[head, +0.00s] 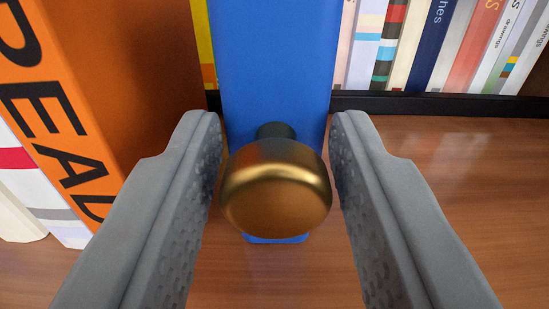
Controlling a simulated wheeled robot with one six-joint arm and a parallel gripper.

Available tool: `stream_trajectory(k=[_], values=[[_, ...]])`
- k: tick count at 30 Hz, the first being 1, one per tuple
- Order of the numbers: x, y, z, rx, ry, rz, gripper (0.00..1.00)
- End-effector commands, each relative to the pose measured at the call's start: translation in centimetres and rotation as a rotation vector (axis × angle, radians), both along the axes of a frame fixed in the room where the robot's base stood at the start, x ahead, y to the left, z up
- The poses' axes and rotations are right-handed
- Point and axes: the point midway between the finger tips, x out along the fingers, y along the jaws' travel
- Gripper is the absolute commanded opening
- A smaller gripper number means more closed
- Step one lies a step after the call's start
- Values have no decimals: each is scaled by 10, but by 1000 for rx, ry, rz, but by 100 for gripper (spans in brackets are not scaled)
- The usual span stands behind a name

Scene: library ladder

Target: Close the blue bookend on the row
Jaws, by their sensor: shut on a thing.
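The blue bookend (272,60) stands upright in the middle of the head view. A round brass knob (276,195) sticks out from its front on a short dark stem. My gripper (277,140) has one grey finger on each side of the knob and is shut on it. The lower part of the bookend shows below the knob, near the wooden shelf. The row's nearest large book (110,90), orange with black letters, stands just left of the bookend. Part of the bookend's front is hidden by the knob.
More books (20,190) with pale spines stand at the far left. Several thin books (450,45) stand behind on the right, above a dark strip (440,105). The wooden shelf (450,170) right of the bookend is bare.

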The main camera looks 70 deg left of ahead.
Motion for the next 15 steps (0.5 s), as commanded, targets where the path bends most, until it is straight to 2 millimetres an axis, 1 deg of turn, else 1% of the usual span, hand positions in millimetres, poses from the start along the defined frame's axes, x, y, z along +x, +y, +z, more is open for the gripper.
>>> stream_trajectory(k=[1,2,3,11,15], values=[[0,0,1,1,0,0,0],[0,0,1,1,0,0,38],[0,0,1,1,0,0,45],[0,0,0,1,0,0,45],[-2,-6,1,1,0,0,45]])
